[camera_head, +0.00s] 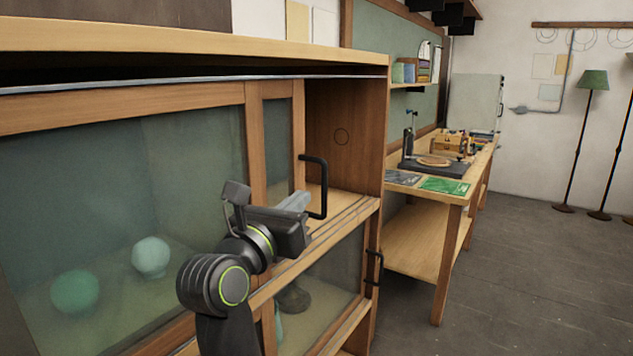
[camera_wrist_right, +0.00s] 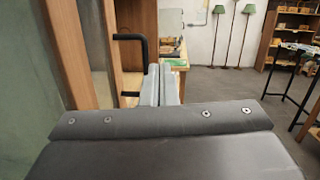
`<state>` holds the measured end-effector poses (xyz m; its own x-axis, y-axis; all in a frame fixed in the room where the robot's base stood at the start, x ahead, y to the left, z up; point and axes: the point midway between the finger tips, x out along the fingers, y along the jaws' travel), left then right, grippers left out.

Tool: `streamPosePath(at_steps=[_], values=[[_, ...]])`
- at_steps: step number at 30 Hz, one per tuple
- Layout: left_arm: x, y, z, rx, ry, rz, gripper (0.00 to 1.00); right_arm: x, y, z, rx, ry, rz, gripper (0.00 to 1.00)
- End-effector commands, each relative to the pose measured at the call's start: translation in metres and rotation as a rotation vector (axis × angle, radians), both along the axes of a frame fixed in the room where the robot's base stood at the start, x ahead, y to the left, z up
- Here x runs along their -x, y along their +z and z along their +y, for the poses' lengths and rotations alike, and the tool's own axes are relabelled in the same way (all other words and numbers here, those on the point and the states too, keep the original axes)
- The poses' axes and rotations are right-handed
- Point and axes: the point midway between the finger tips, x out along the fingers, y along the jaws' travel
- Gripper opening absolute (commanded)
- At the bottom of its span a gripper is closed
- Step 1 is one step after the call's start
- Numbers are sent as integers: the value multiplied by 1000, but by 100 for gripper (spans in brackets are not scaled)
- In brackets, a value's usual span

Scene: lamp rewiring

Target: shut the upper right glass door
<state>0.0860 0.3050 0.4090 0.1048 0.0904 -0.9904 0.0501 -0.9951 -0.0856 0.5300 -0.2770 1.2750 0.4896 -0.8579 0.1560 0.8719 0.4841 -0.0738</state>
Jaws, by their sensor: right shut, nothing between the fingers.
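The upper right glass door (camera_head: 277,140) of the wooden cabinet is slid to the left, with part of it overlapping the other upper door. To its right the upper compartment stands open, up to the side wall (camera_head: 345,130). A black bar handle (camera_head: 318,185) is on the door's right edge; it also shows in the right wrist view (camera_wrist_right: 145,62). My right gripper (camera_head: 297,203) is shut and empty in front of the door, its fingertips close beside the handle. I cannot tell whether they touch it. In the right wrist view the fingers (camera_wrist_right: 160,85) point forward. My left gripper is out of view.
Behind the upper glass at left are a green globe (camera_head: 75,292) and a pale globe (camera_head: 151,256). A lower door handle (camera_head: 374,268) sticks out below. A workbench (camera_head: 450,195) stands beyond the cabinet. The floor (camera_head: 530,270) at right is clear.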

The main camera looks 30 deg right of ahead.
Motion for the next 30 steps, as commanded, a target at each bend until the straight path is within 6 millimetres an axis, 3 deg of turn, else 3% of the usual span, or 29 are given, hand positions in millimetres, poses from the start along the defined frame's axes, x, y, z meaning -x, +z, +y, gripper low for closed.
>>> streamPosePath(at_steps=[6,11,30], values=[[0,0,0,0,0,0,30,-12,-6,17,-164,73,17,0],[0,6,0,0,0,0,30,-18,-5,10,-176,76,22,0],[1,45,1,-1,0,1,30,-71,-4,-71,-170,71,24,0]])
